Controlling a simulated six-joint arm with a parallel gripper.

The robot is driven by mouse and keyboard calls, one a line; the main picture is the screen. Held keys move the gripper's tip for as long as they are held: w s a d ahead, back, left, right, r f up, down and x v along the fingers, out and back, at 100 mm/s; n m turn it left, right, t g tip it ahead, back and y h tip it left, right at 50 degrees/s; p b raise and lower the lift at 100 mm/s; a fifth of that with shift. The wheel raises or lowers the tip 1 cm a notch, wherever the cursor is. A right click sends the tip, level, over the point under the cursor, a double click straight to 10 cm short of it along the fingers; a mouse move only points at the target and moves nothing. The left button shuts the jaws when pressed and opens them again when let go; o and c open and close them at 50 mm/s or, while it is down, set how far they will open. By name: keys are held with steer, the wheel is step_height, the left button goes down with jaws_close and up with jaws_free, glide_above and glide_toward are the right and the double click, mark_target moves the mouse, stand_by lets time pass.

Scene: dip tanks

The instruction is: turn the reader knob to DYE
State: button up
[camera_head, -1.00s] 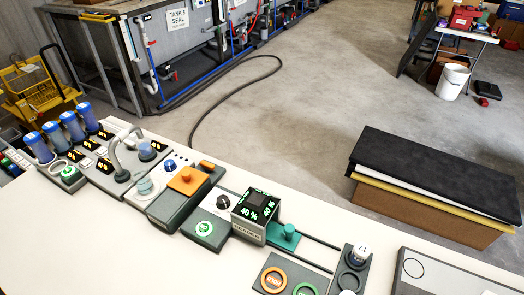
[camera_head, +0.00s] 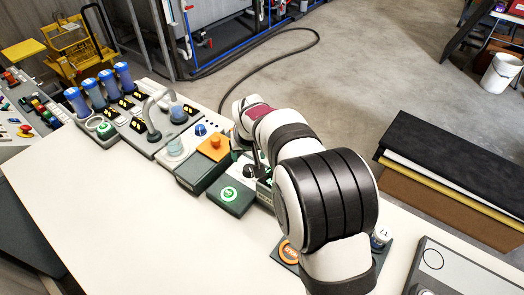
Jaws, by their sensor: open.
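The reader knob (camera_head: 249,172) is a small dark round knob on a grey-white panel, left of the reader box. My arm reaches in from the lower right. My gripper (camera_head: 254,160) points down just above the knob, open, its fingers small and partly hidden by my wrist. I cannot tell whether the fingers touch the knob. The reader box (camera_head: 266,183) is mostly hidden behind my arm, with only a sliver of green display showing. The knob's pointer direction and the DYE mark cannot be read.
A green lit button (camera_head: 229,194) sits in front of the knob. An orange block (camera_head: 214,148) with a knob stands to the left, near a blue knob (camera_head: 200,130). Several blue-capped cylinders (camera_head: 100,90) stand farther left. The front of the white table (camera_head: 130,220) is clear.

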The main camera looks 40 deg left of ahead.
mark_target(249, 168)
steer(key=x, duration=1)
steer(key=shift+w+f, duration=0.1)
steer(key=shift+f, duration=0.2)
jaws_close()
